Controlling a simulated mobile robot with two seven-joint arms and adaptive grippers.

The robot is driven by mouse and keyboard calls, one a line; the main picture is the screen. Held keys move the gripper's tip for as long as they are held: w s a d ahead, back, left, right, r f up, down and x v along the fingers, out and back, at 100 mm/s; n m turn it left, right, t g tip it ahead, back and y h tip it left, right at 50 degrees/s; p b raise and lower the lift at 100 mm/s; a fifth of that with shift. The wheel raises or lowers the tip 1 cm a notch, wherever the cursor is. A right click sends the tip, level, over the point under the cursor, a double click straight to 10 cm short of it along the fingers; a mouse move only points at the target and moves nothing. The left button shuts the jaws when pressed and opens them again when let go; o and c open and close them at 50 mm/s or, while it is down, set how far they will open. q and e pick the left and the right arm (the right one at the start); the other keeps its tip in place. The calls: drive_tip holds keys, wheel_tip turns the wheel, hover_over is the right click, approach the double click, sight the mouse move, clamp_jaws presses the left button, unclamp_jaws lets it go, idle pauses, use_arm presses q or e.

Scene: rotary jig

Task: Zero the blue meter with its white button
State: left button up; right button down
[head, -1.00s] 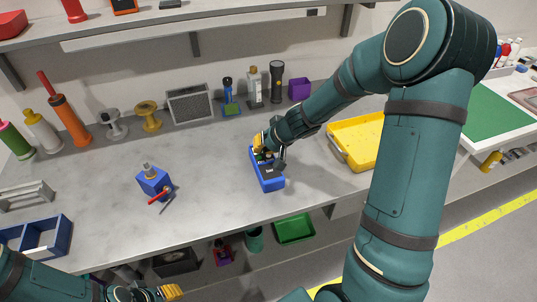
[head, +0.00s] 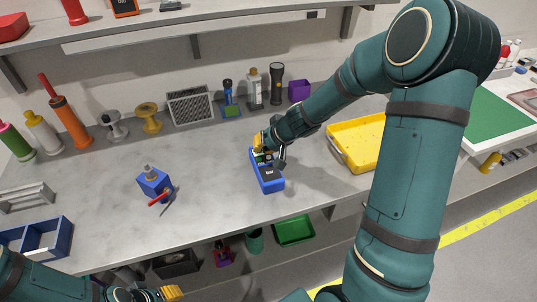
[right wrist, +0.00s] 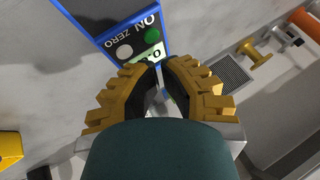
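The blue meter (head: 273,185) lies on the grey bench top, below my right gripper (head: 262,150) in the head view. In the right wrist view the meter (right wrist: 117,22) shows a round white button (right wrist: 124,51) by the word ZERO and a green button (right wrist: 152,36) by ON. Its display (right wrist: 151,55) is partly hidden by the fingertips; only a ".0" can be read. My right gripper (right wrist: 158,66) has its yellow fingertips brought together at the display end, beside the white button, with nothing held. My left gripper (head: 172,292) is low at the bottom edge, its fingers unclear.
A blue block with a red lever (head: 153,183) stands left of the meter. A yellow tray (head: 357,142) lies to the right. Bottles, spools, a speaker-like grille box (head: 190,106) and a torch (head: 276,82) line the back. The bench around the meter is clear.

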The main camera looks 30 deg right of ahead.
use_arm(q)
wheel_tip(320, 180, up, 5)
drive_tip(key=p, duration=0.4)
drive_tip(key=shift+f+p, duration=0.2)
drive_tip(key=shift+p, duration=0.1)
use_arm(e)
wheel_tip(320, 180, up, 6)
use_arm(q)
drive_tip(key=shift+w, duration=0.1)
